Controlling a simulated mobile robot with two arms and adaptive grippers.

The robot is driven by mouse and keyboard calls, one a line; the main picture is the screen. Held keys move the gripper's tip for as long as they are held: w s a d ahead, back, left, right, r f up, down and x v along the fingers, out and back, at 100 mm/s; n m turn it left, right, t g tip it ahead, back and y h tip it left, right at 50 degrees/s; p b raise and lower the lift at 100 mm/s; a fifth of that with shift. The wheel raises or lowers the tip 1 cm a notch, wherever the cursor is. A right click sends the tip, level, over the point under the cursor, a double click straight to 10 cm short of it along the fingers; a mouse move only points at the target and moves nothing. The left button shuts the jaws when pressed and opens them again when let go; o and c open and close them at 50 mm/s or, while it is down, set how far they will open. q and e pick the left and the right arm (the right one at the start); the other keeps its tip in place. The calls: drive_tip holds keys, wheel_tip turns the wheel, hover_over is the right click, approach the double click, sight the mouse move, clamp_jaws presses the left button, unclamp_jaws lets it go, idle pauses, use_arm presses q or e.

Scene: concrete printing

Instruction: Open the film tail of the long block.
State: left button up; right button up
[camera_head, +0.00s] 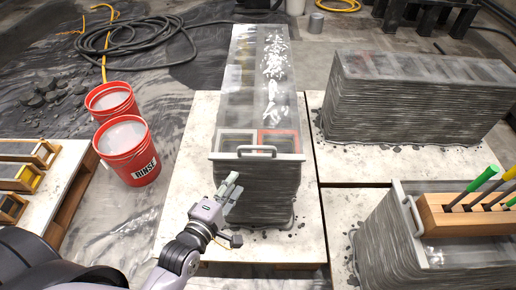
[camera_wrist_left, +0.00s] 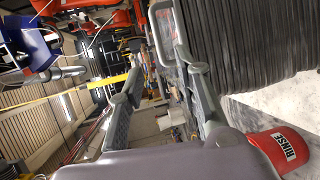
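The long block (camera_head: 251,205) is a grey layered block in the middle of the head view. A translucent film (camera_head: 243,85) with white markings runs along its top. A grey bar with a loop handle (camera_head: 257,151) crosses the near end. Behind it are a white-framed and a red-framed opening (camera_head: 277,140). My left gripper (camera_head: 232,183) is just in front of and below the left part of the bar. In the left wrist view its fingers (camera_wrist_left: 157,64) are apart with nothing between them, and the handle (camera_wrist_left: 161,35) shows beyond the right-hand fingertip. My right gripper is not in view.
Two red buckets (camera_head: 128,150) stand left of the block, the nearer marked RINSE. Another layered block (camera_head: 415,100) stands at right. A wooden holder (camera_head: 465,215) with colored handles sits on a near-right block. A black hose (camera_head: 130,40) lies behind.

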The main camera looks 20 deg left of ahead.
sight(258, 148)
use_arm(q)
drive_tip(key=x, duration=1.6)
drive_tip(key=shift+w+r, duration=0.1)
drive_tip(key=shift+r, duration=0.15)
drive_tip(key=shift+w, duration=0.45)
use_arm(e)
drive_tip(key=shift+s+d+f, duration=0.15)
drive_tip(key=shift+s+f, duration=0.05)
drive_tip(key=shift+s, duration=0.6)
use_arm(q)
drive_tip(key=shift+c, duration=0.6)
drive_tip(key=c, duration=0.4)
clamp_jaws()
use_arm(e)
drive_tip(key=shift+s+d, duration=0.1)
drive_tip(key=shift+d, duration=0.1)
use_arm(q)
drive_tip(key=shift+f, duration=0.1)
